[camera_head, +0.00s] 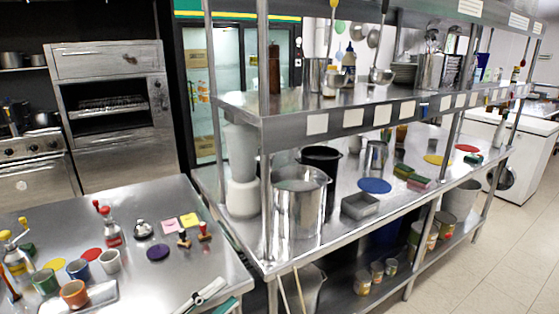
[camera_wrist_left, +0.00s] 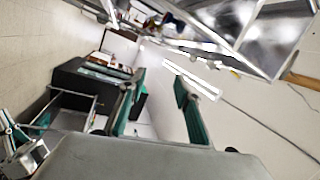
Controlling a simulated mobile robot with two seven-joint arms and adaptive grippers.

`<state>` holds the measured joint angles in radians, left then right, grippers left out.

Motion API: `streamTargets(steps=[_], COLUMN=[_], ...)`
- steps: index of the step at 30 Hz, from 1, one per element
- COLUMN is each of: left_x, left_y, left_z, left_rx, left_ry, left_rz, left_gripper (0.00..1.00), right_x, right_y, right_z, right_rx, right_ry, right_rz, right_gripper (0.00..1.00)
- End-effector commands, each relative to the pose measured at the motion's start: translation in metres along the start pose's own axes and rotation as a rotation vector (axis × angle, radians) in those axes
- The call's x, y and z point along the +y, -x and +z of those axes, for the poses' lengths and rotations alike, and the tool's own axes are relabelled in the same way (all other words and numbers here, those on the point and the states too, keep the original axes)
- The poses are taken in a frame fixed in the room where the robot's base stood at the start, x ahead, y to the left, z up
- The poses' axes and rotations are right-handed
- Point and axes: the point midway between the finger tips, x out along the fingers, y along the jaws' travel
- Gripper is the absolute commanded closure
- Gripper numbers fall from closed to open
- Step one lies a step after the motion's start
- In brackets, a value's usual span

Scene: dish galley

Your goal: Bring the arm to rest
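My left gripper (camera_head: 212,298) shows at the bottom edge of the head view, in front of the near table's right corner and only partly in the picture. In the left wrist view, its two teal-padded fingers (camera_wrist_left: 158,100) stand apart with nothing between them. Nothing is held.
The near steel table (camera_head: 190,275) holds cups, bottles, stamps and coloured discs. Tiled floor (camera_head: 490,255) is clear at far right.

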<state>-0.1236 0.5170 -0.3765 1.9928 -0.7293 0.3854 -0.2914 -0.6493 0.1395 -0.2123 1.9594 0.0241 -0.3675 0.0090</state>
Motion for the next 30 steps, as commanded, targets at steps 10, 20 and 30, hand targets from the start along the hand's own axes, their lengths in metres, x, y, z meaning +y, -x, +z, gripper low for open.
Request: streamTargets(steps=[10, 20, 30], left_x=[0.175, 0.258, 0.261], left_y=[0.139, 0.218, 0.221], left_z=[0.054, 0.022, 0.020], left_rx=[-0.754, -1.047, -1.058], left_ry=[0.833, 1.150, 1.161], left_rz=[0.042, 0.095, 0.098], left_gripper=[0.67, 0.67, 0.67], right_x=[0.000, 0.000, 0.000], right_y=[0.000, 0.000, 0.000], right_z=[0.000, -0.002, -0.003], right_rx=[0.000, 0.003, 0.005], right_ry=[0.000, 0.000, 0.000], right_rz=[0.000, 0.000, 0.001], right_gripper=[1.00, 1.00, 1.00])
